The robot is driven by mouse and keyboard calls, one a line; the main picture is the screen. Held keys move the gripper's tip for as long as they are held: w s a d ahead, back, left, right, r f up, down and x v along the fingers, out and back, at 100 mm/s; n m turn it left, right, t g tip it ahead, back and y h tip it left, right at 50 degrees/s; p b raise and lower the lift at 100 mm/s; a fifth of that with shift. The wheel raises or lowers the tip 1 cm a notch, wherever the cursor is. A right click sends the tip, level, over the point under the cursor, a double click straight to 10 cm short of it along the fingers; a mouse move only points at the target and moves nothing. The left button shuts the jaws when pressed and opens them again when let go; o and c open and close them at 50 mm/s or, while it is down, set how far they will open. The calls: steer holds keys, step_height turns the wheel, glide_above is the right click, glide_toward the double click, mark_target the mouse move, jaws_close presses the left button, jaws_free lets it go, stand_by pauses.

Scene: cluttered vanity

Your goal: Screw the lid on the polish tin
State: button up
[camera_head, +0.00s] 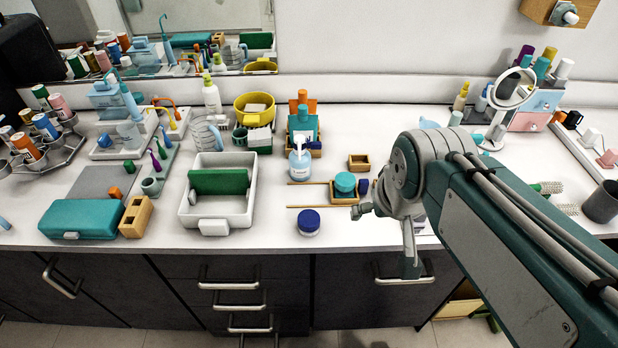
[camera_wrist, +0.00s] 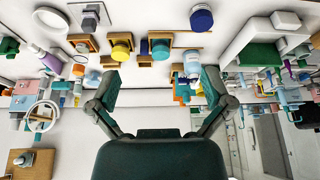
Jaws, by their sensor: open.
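My gripper (camera_head: 386,236) hangs over the counter's front edge in the head view. In the wrist view my gripper (camera_wrist: 160,84) has its fingers spread wide with nothing between them. Several round lidded containers could be the polish tin; I cannot tell which. A dark blue one (camera_head: 309,221) stands left of my gripper and shows in the wrist view (camera_wrist: 202,19). A teal one (camera_head: 345,181) sits in a wooden tray (camera_head: 343,200), and also shows in the wrist view (camera_wrist: 160,48). A yellow-topped one (camera_wrist: 120,51) and a white round one (camera_wrist: 50,20) show only in the wrist view. No separate lid is clearly identifiable.
A pump bottle (camera_head: 299,163) stands behind the blue container. A white bin (camera_head: 217,200) with a green block is at left. A round mirror (camera_head: 511,92) stands back right. Two thin sticks lie beside the wooden tray. Some bare counter lies around the blue container.

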steer(key=w+a+f+n+g, duration=0.1)
steer(key=w+a+f+g, duration=0.1)
steer(key=w+a+f, duration=0.35)
steer(key=g, duration=0.1)
glide_toward(309, 218)
steer(key=f, duration=0.3)
steer(key=w+f, duration=0.1)
steer(key=f, duration=0.5)
steer(key=shift+w+a+f, duration=0.25)
steer(key=shift+f, duration=0.1)
steer(key=c, duration=1.2)
steer(key=shift+o, duration=0.2)
steer(key=m, duration=0.4)
steer(key=shift+h, duration=0.4)
steer(key=shift+m, duration=2.4)
